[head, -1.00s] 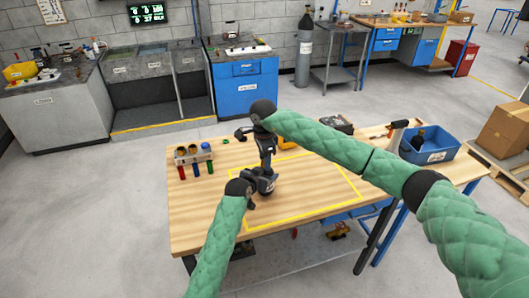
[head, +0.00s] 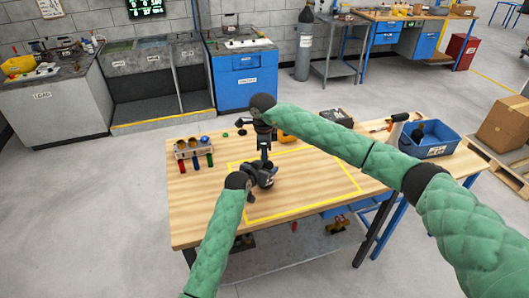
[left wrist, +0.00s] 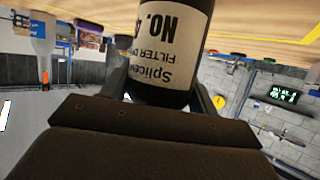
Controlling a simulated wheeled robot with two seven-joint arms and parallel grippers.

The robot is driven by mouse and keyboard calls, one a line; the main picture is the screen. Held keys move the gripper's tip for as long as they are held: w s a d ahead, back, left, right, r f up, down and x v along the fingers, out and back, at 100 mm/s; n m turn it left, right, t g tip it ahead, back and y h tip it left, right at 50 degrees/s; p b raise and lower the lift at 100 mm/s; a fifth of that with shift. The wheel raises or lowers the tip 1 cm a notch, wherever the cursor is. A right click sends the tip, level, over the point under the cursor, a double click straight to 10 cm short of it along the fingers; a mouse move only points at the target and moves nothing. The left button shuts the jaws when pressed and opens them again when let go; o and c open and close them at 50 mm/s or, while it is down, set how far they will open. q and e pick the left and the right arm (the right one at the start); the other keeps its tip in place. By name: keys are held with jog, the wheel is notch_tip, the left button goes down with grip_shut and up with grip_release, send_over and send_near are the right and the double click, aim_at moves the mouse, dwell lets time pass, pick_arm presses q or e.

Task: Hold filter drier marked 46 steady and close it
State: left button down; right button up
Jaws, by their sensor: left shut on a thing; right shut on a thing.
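The filter drier (left wrist: 172,50) is a dark cylinder with a pale label, seen upside down in the left wrist view. The label reads "Splicen", "FILTER D" and "NO. 4"; the rest of the number is cut off. My left gripper (head: 262,178) is shut around the drier over the yellow-outlined area of the table; its fingers flank the drier in the left wrist view (left wrist: 163,92). My right gripper (head: 263,134) is directly above it, pointing down and shut on what seems to be its cap. The cap is mostly hidden, so I cannot tell how it sits.
A rack (head: 186,148) with red, green and blue tubes stands at the table's back left. Small dark green caps (head: 241,132) lie beside it. A blue bin (head: 430,145) is at the right. The outlined area (head: 310,180) right of the drier is clear.

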pick_arm(q)
jog(key=shift+f, duration=0.1)
pick_arm(e)
jog(key=m, duration=0.5)
jog(key=shift+m, duration=0.3)
jog(key=m, duration=0.4)
jog(key=shift+m, duration=0.4)
jog(key=o, duration=1.1)
jog(key=shift+a, duration=0.1)
jog(key=shift+r, duration=0.45)
notch_tip(320, 180, up, 4)
jog(key=shift+s+f, duration=0.15)
jog(key=shift+f, duration=0.05)
jog(key=shift+c, duration=0.5)
